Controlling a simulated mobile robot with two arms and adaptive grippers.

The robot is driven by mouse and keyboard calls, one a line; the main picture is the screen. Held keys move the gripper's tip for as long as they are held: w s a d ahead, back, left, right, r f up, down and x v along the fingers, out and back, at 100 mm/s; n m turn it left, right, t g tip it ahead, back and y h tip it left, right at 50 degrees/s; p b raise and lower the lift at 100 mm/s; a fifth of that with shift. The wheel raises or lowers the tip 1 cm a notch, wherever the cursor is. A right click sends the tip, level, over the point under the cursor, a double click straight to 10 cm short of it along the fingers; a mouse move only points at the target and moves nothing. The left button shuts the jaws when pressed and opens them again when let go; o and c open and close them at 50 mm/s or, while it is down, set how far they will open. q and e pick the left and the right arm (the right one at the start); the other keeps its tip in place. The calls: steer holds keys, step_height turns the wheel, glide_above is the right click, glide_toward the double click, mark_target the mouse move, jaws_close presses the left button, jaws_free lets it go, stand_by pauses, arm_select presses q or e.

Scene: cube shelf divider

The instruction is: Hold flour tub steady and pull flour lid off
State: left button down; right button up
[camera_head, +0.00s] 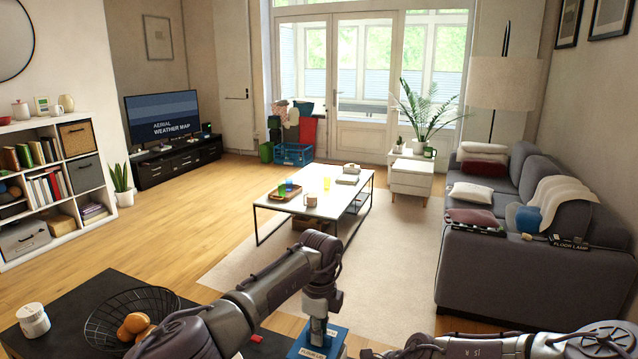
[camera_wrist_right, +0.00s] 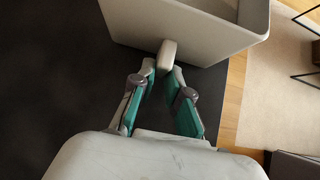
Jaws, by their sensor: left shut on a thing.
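A blue object with partly legible white lettering (camera_head: 332,342) shows at the bottom middle of the head view. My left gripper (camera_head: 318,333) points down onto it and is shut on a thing. The hold itself is mostly hidden. In the right wrist view a large pale grey tub-like body (camera_wrist_right: 195,28) fills the top. A small pale tab (camera_wrist_right: 168,53) sticks out from it towards me. My right gripper (camera_wrist_right: 163,71) has its green-padded fingers either side of this tab's near end. Whether they touch it I cannot tell. I cannot make out a separate lid.
A black table (camera_head: 75,290) at the lower left holds a wire bowl (camera_head: 100,318) of oranges and a white lidded jar (camera_head: 33,320). A low white table (camera_head: 335,190) stands farther off. A grey sofa (camera_head: 470,265) is on the right. The wooden floor (camera_head: 180,225) between is clear.

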steer(key=o, duration=0.5)
steer(key=shift+c, duration=0.2)
steer(key=v, duration=1.2)
steer(key=shift+s, duration=0.1)
